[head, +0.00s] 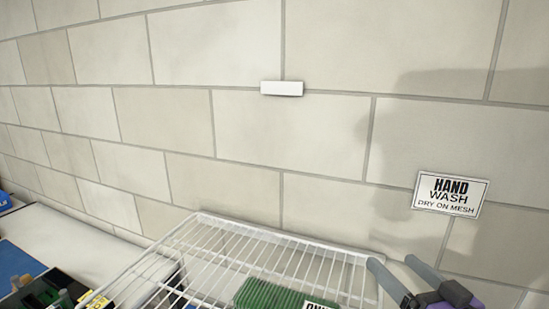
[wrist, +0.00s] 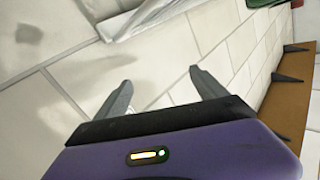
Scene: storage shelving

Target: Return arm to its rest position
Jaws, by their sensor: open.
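My gripper (wrist: 162,88) shows in the wrist view with its two grey fingers spread apart and nothing between them. Its purple body fills the bottom of that view. In the head view my gripper (head: 392,271) is at the lower right corner, partly cut off by the frame's edge, beside the right end of a white wire rack. The pale block wall is behind it.
The white wire rack (head: 222,250) holds a green ribbed item (head: 272,294). A "HAND WASH DRY ON MESH" sign (head: 451,193) and a small white block (head: 282,88) are on the wall. Dark bins with items (head: 42,289) stand lower left. A brown board (wrist: 285,100) shows right in the wrist view.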

